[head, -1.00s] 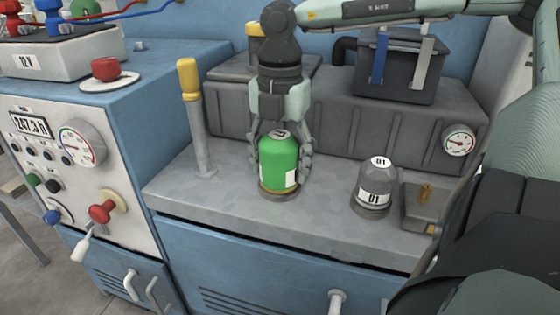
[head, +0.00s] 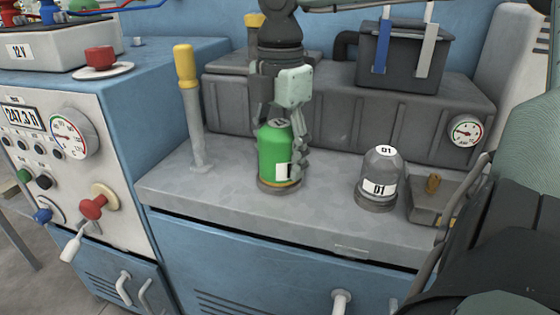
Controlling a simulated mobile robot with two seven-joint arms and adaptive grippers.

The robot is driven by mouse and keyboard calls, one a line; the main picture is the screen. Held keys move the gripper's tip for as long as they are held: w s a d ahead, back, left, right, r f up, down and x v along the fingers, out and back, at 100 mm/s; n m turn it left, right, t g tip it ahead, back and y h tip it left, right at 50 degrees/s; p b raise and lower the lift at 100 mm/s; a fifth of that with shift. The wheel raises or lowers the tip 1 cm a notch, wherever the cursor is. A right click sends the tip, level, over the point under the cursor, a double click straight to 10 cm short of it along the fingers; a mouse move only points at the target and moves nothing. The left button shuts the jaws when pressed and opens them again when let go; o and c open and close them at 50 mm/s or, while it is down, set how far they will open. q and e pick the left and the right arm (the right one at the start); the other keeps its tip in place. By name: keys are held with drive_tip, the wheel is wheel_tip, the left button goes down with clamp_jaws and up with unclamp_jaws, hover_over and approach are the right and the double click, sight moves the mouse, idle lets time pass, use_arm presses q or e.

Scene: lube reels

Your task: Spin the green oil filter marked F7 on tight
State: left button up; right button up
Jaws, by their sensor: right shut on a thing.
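The green oil filter (head: 274,155) stands upright on its round base on the grey bench top, left of centre. A white label shows low on its right side, partly behind a finger; I cannot read a mark on it. My right gripper (head: 280,145) comes down from above and is shut on the filter, with fingers along its far and right sides. The gripper looks turned about the filter's upright axis. My left gripper is not in view.
A grey filter marked D1 (head: 381,178) stands to the right, beside a small metal box (head: 437,198). A yellow-topped post (head: 190,110) rises at left. A black battery (head: 395,58) sits on the grey block (head: 345,112) behind. The bench front is clear.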

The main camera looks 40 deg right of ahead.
drive_tip(key=m+b, duration=0.2)
drive_tip(key=b, duration=0.1)
drive_tip(key=shift+f+m, duration=0.25)
drive_tip(key=shift+m, duration=0.15)
drive_tip(key=shift+m+b, duration=0.55)
drive_tip(key=shift+m, duration=0.25)
drive_tip(key=shift+s+r+m, duration=0.1)
drive_tip(key=shift+r+m, duration=0.1)
drive_tip(key=shift+m, duration=0.2)
drive_tip(key=shift+f+b, duration=0.1)
drive_tip(key=shift+b, duration=0.25)
drive_tip(key=shift+f+m+b, duration=0.15)
drive_tip(key=shift+m+b, duration=0.85)
drive_tip(key=shift+m, duration=0.2)
drive_tip(key=m+b, duration=0.1)
drive_tip(key=m, duration=0.1)
drive_tip(key=shift+m, duration=0.3)
drive_tip(key=shift+r, duration=0.25)
